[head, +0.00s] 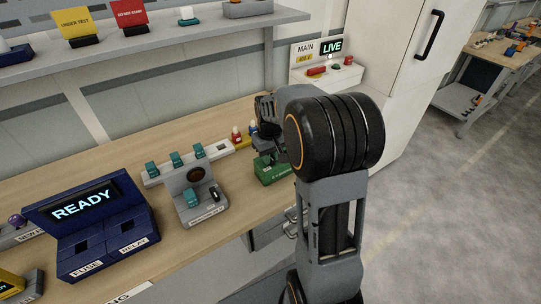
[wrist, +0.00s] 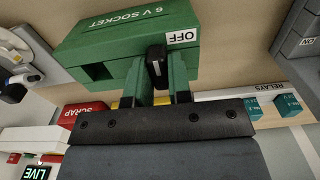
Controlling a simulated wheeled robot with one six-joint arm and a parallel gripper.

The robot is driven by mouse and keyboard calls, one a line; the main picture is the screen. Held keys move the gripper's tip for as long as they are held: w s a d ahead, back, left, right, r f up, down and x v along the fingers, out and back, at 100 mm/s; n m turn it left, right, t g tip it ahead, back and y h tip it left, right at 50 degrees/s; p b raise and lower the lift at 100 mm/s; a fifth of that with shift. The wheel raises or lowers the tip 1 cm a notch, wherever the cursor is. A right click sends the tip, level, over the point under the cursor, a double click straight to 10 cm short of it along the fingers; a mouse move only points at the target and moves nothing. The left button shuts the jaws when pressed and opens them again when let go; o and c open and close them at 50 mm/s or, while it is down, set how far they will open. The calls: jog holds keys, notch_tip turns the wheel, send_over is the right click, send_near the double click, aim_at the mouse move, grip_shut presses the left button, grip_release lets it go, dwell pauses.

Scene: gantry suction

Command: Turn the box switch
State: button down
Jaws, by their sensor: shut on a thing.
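The green box (head: 272,172) stands on the wooden bench in the head view, partly hidden by my arm. In the wrist view the green box (wrist: 105,50) reads "6 V SOCKET" and has a dark slot in one face. Its black switch knob (wrist: 157,62) has a white line, and a white OFF label sits beside it. My gripper (wrist: 159,85) has one green-tinted finger on each side of the knob and is shut on it. In the head view my gripper (head: 268,150) is above the box, with the fingertips and knob hidden.
Left of the box stands a grey unit (head: 203,205) with a teal plug. Behind it runs a rail (head: 180,165) of teal relays. A blue READY station (head: 92,222) is further left. A MAIN panel (head: 325,62) showing LIVE is at the back right. A red SCRAP bin (wrist: 82,116) shows in the wrist view.

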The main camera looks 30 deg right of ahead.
jog(key=c, duration=1)
grip_release()
jog(key=shift+c, duration=0.2)
jog(key=shift+r, duration=0.1)
notch_tip(320, 180, up, 14)
jog(key=shift+f, duration=0.2)
jog(key=s+a+f+t, duration=0.2)
jog(key=s+a+f, duration=0.1)
jog(key=s, duration=0.5)
jog(key=s+a+f+m+t, duration=0.1)
jog(key=s+a+f+t, duration=0.1)
jog(key=s+a, duration=0.4)
jog(key=shift+s+f, duration=0.8)
jog(key=shift+s, duration=0.1)
